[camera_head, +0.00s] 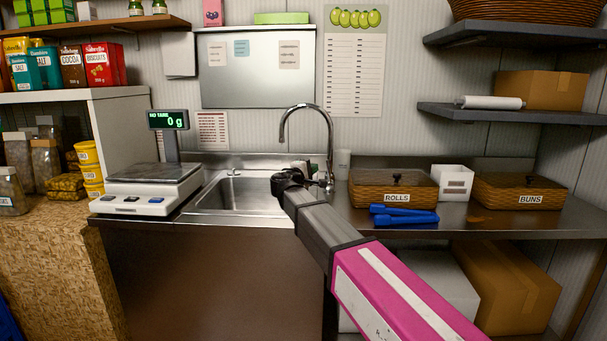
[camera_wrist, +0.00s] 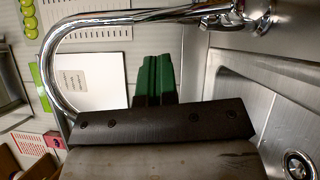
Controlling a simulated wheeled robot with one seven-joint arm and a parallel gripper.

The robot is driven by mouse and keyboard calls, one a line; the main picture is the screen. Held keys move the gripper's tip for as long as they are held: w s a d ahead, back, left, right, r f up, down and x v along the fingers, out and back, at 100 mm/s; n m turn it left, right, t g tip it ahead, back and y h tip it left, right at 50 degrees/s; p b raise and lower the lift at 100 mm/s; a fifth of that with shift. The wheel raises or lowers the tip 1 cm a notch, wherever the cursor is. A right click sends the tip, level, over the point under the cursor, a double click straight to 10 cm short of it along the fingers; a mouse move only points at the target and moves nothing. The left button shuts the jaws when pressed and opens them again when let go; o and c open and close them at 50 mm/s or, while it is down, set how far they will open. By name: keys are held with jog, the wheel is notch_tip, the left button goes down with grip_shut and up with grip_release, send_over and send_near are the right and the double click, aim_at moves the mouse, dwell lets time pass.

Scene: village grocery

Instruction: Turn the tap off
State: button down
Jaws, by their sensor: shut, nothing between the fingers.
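The chrome tap (camera_head: 330,125) stands at the back right of the sink, its tall neck arching left over the basin (camera_head: 238,192). I cannot make out a water stream below the spout. My gripper (camera_head: 287,180) is in front of the tap's foot, over the sink's right side, and hides part of that area. In the wrist view the green fingers of my gripper (camera_wrist: 156,78) are together and empty. There the tap (camera_wrist: 125,17) curves across the top and left, apart from the fingers. Its base lies at the top right; the lever's position is unclear.
A scale (camera_head: 150,185) stands left of the sink. Right of it are the rolls basket (camera_head: 393,187), blue tongs (camera_head: 403,217), a white box (camera_head: 453,184) and the buns basket (camera_head: 520,192). A wall panel (camera_head: 257,90) hangs behind the tap. The drain (camera_wrist: 298,165) shows in the wrist view.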

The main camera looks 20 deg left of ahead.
aim_at(328, 164)
jog(key=shift+w+d+r, duration=0.15)
jog(key=shift+w+d, duration=0.1)
jog(key=shift+d, duration=0.45)
jog(key=shift+w+d+r, duration=0.1)
jog(key=shift+w+d, duration=0.15)
jog(key=shift+d, duration=0.45)
jog(key=shift+w+d+r+m+g, duration=0.15)
jog(key=shift+d+m, duration=0.05)
jog(key=shift+d, duration=0.3)
jog(key=shift+w+d+r+m+g, duration=0.1)
jog(key=shift+w+d+m+g, duration=0.1)
jog(key=shift+d, duration=0.3)
